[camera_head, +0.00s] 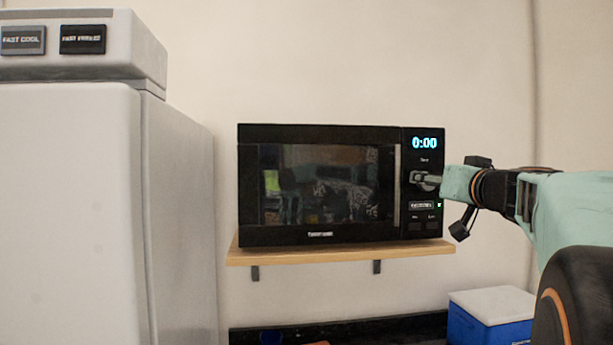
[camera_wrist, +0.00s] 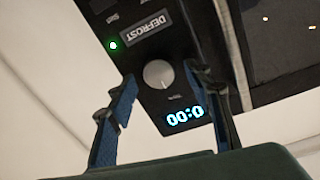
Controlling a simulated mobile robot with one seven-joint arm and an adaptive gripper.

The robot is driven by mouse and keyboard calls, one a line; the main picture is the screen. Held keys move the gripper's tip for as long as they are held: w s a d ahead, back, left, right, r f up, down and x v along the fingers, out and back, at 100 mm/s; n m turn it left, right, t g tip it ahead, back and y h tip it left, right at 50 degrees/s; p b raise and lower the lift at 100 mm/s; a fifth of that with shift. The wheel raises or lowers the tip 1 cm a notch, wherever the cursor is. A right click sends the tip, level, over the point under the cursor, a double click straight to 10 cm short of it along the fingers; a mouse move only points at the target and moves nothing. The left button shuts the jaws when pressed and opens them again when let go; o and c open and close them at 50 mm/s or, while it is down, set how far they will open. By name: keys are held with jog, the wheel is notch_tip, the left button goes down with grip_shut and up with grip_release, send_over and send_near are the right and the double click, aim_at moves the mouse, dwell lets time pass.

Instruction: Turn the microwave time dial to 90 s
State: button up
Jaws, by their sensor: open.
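The black microwave (camera_head: 320,237) stands on a wooden wall shelf, its door shut. Its display (camera_head: 425,142) reads 0:00 in blue, and a small green light glows low on the panel. The time dial (camera_wrist: 158,74) is a round grey knob in the wrist view, beside the display (camera_wrist: 185,115). In the wrist view my gripper (camera_wrist: 160,92) is open, with one finger on each side of the dial as seen. Contact with the dial does not show.
The DEFROST button (camera_wrist: 147,27) is near the dial. The wooden shelf (camera_head: 340,254) runs under the microwave. A white fridge (camera_head: 70,200) stands at the left. A blue cooler with a white lid (camera_head: 492,304) is below, at the right.

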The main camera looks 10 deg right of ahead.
jog(key=shift+w, duration=0.15)
jog(key=c, duration=1.1)
jog(key=shift+c, duration=0.2)
jog(key=shift+m, duration=0.3)
jog(key=shift+d+m+g+y+b, duration=0.15)
jog(key=shift+m+y+b, duration=0.15)
jog(key=shift+m, duration=3.75)
jog(key=shift+d+m+g+y+b, duration=0.15)
jog(key=shift+m+y, duration=0.15)
jog(key=shift+m, duration=3.75)
